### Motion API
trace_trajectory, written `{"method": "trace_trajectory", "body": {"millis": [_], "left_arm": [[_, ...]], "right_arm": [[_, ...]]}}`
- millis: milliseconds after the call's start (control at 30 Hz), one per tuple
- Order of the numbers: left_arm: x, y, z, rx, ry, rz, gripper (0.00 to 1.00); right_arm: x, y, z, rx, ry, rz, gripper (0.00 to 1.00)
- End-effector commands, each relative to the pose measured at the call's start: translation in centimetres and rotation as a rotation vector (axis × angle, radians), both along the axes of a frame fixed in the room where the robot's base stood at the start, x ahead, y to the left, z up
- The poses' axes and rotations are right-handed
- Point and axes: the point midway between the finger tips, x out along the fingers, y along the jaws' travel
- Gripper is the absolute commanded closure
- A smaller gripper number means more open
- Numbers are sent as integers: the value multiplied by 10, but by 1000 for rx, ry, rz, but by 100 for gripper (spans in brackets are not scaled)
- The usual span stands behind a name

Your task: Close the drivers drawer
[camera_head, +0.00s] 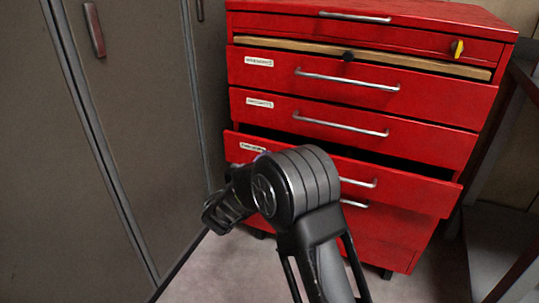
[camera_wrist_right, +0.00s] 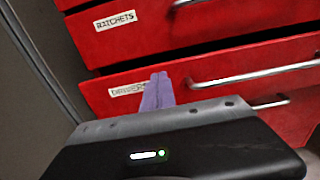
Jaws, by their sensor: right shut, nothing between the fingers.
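The drivers drawer (camera_head: 420,193) is a red drawer low in the red tool cabinet (camera_head: 420,98). It stands partly open, its front jutting out past the drawers above, with a dark gap over its top edge. In the right wrist view its red front (camera_wrist_right: 215,70) carries a white label (camera_wrist_right: 122,90), partly covered by my fingers. My right gripper (camera_wrist_right: 157,80) is shut and empty, its purple fingers together in front of the drawer's left part. I cannot tell whether they touch it. In the head view my right wrist hides part of the drawer and its handle (camera_head: 358,182). My left gripper is out of view.
The ratchets drawer (camera_wrist_right: 195,18) is directly above and looks shut. Another drawer with a metal handle (camera_head: 354,204) is below. A grey locker (camera_head: 130,130) stands close on the left. A dark metal frame (camera_head: 505,120) stands on the right.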

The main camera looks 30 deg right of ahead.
Motion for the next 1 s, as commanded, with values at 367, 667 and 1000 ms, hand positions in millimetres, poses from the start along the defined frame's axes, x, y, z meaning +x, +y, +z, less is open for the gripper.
{"method": "trace_trajectory", "body": {"millis": [367, 667, 1000], "left_arm": [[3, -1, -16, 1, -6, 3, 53], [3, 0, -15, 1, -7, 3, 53], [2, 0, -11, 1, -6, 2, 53]], "right_arm": [[23, -34, 0, 1, -1, -1, 100], [23, -34, 0, 1, 1, 0, 100], [50, -74, 1, -2, -1, -3, 100]]}}
